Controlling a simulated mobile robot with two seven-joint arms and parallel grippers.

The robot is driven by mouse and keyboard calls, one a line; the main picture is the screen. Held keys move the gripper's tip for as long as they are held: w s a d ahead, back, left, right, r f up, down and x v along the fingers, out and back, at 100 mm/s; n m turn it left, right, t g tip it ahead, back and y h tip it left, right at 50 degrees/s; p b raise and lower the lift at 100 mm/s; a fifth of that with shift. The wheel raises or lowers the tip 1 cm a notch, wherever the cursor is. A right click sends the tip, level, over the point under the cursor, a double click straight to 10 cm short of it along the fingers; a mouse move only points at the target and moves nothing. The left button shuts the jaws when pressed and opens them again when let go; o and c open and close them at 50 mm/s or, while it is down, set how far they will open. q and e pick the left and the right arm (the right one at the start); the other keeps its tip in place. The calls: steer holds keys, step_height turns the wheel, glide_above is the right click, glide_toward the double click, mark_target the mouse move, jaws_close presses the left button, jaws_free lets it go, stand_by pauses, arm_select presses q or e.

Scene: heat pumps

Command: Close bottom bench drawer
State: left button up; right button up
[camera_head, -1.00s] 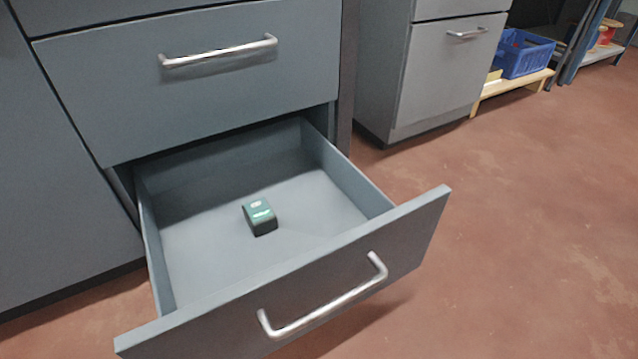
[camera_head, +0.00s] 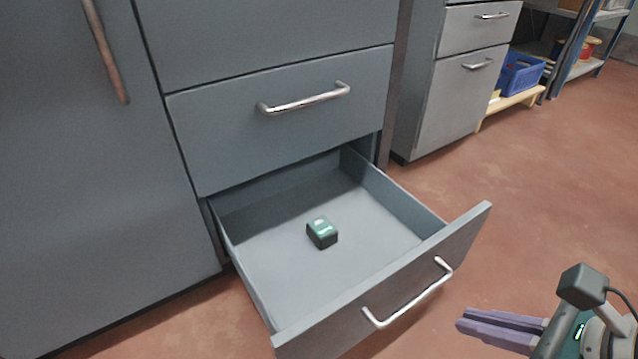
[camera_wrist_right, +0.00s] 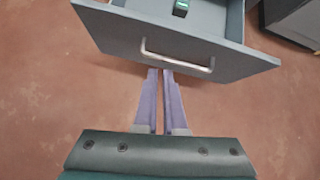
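The bottom bench drawer (camera_head: 300,270) is pulled well out of the grey bench, with its handle (camera_head: 408,300) on the front panel. In the right wrist view, the drawer front (camera_wrist_right: 115,35) and its handle (camera_wrist_right: 177,58) lie just beyond the fingertips. My right gripper (camera_head: 464,318) is at the lower right in the head view, to the right of the handle and apart from the drawer there. Its purple fingers (camera_wrist_right: 160,72) have a narrow gap and nothing between them. In the wrist view the tips appear just below the handle; contact cannot be told. My left gripper is not in view.
A small dark green box (camera_head: 321,233) lies inside the drawer. The drawer above (camera_head: 290,120) is shut. A second grey cabinet (camera_head: 465,100) stands to the right, with a blue crate (camera_head: 520,75) beyond it. The red floor (camera_head: 560,190) at right is clear.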

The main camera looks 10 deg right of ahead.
steer(key=shift+w+m, duration=0.15)
steer(key=shift+m, duration=0.75)
jaws_close()
steer(key=b, duration=1)
glide_toward(390, 279)
steer(key=x, duration=0.5)
steer(key=shift+w+f, duration=0.1)
steer(key=shift+f, duration=0.35)
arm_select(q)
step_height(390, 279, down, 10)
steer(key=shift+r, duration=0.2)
arm_select(e)
steer(key=shift+w+a, duration=0.1)
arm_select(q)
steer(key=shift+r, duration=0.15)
arm_select(e)
steer(key=shift+r, duration=0.1)
